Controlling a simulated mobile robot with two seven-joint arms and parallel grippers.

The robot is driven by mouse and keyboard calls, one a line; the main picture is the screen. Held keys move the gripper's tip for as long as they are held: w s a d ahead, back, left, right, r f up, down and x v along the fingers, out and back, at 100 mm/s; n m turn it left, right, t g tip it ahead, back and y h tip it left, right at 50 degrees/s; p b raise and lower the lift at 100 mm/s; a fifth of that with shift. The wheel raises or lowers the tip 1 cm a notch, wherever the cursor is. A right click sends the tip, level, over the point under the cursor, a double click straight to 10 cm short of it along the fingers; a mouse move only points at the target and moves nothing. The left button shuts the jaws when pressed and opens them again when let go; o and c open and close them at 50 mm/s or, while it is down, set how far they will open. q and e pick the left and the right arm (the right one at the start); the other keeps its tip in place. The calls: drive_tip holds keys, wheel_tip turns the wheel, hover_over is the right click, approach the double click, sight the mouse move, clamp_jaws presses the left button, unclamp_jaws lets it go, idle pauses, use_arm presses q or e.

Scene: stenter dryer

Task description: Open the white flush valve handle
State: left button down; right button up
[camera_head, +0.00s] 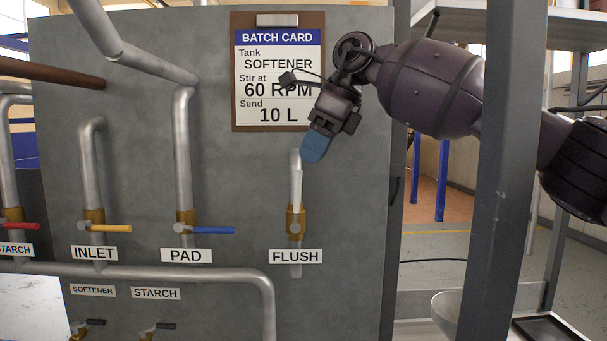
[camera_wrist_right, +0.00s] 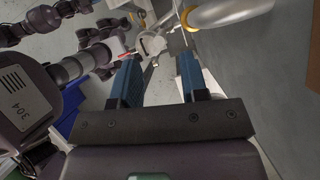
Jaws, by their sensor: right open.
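The white flush valve handle (camera_head: 298,187) stands upright along the grey pipe, above its brass valve body (camera_head: 296,220) and the FLUSH label (camera_head: 296,256). My right gripper (camera_head: 316,150) comes in from the upper right, with its blue fingertips pointing down just above and right of the handle's top. Whether it touches the handle cannot be told. In the right wrist view the two blue fingers (camera_wrist_right: 158,78) are apart with nothing clearly held between them. A pale pipe with a brass-coloured ring (camera_wrist_right: 187,19) shows beyond them. My left gripper is not seen in the head view.
The grey panel also carries a blue PAD handle (camera_head: 212,230), a yellow INLET handle (camera_head: 110,228) and a red STARCH handle (camera_head: 22,226), all sideways. A batch card (camera_head: 278,110) hangs behind my right gripper. A grey post (camera_head: 505,200) stands in front of my right arm.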

drive_tip(key=shift+v, duration=2.1)
